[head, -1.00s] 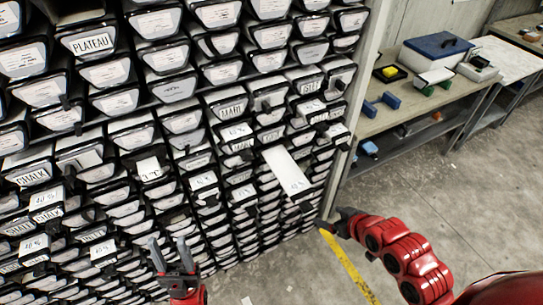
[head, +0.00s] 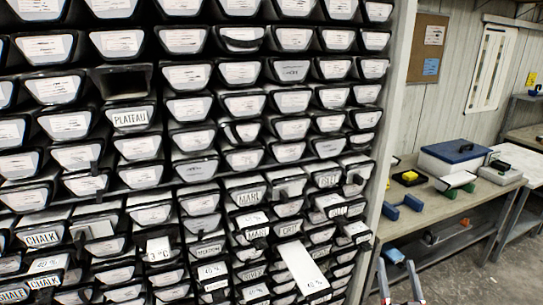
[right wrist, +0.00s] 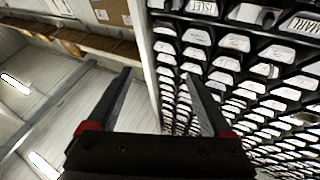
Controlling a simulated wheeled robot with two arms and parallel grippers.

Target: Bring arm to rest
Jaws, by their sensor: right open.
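My right gripper (head: 396,278) shows at the bottom edge of the head view, its two grey fingers spread apart with nothing between them. In the right wrist view the same gripper (right wrist: 159,76) is open and empty, with dark fingers and red parts at their bases. It is in front of the edge of the rack and apart from the liners as far as I can tell. My left gripper is out of view. The rack of core liners (head: 190,140) fills the left and middle of the head view. One long white-topped liner (head: 302,268) juts out of it.
A bench (head: 440,213) right of the rack holds a blue-lidded box (head: 453,153), a yellow block (head: 409,176) and blue pieces (head: 412,203). One rack slot (head: 124,82) is an empty dark opening above the PLATEAU label. Open floor shows at the lower right.

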